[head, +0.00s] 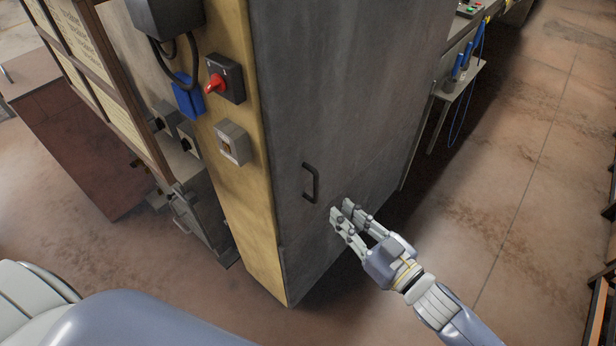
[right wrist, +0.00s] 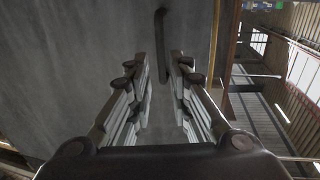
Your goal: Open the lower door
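The door (head: 345,100) is a large dark grey panel on the side of a cabinet, and it looks closed. Its dark, bracket-shaped handle (head: 311,183) stands upright, low on the panel. My right gripper (head: 341,210) is open, just right of the handle and slightly below it, with its fingers towards the panel. In the right wrist view the handle (right wrist: 159,45) lies ahead, beyond the gap between the open fingers (right wrist: 161,65). Nothing is between the fingers. My left gripper is out of view.
The cabinet's yellow edge (head: 258,205) carries a red rotary switch (head: 216,84) and a grey switch box (head: 232,143). A small shelf with blue-handled tools (head: 461,65) stands at the upper right. The floor (head: 540,200) at the right is clear.

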